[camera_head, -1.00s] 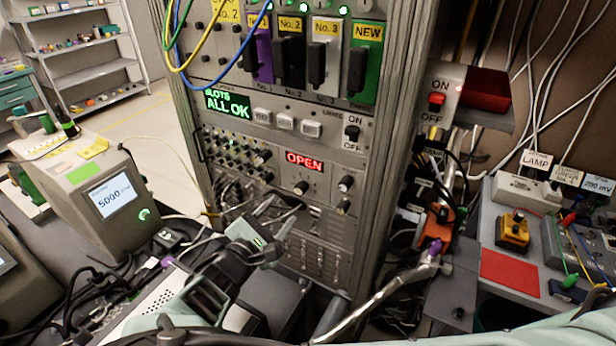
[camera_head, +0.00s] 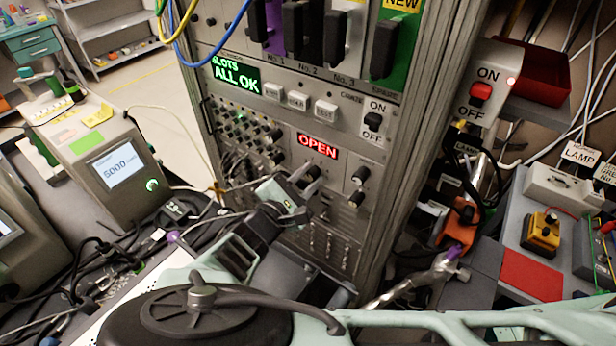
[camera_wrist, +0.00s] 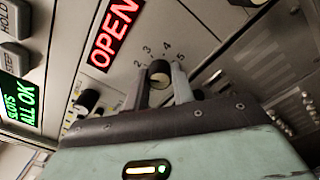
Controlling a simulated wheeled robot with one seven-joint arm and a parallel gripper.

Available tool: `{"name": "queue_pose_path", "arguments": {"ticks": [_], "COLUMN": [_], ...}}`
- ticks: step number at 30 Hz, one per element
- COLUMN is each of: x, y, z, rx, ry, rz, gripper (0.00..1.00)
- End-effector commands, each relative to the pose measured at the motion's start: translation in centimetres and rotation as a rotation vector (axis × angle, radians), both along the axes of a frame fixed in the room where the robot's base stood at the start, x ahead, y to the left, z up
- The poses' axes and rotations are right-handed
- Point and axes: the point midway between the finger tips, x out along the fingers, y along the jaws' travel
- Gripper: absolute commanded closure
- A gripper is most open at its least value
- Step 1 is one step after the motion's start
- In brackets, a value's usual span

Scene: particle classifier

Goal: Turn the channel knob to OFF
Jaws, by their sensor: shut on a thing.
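The channel knob is a small dark round knob (camera_wrist: 159,73) below the red OPEN display (camera_wrist: 114,33) in the wrist view. Printed numbers 2 to 5 show around it; no OFF mark is readable there, and I cannot tell which mark it points to. My gripper (camera_wrist: 161,82) has one finger on each side of the knob and is shut on it. In the head view my gripper (camera_head: 302,186) reaches the rack panel just under the OPEN display (camera_head: 317,146), and the knob is largely hidden by the fingers.
Other dark knobs (camera_head: 359,175) sit right of the gripper on the panel. A green ALL OK screen (camera_head: 235,76) and an ON/OFF switch (camera_head: 373,121) are above. Cables hang at left of the rack. A grey instrument (camera_head: 120,170) reading 5000 stands at left.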

Motion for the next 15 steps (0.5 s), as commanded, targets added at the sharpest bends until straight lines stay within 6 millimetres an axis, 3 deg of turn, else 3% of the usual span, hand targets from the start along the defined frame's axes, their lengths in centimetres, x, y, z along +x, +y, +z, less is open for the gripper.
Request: {"name": "queue_pose_path", "arguments": {"ticks": [15], "x": [0.00], "y": [-0.06], "z": [-0.02], "rx": [-0.114], "ry": [0.092], "rz": [-0.002], "gripper": [0.98]}}
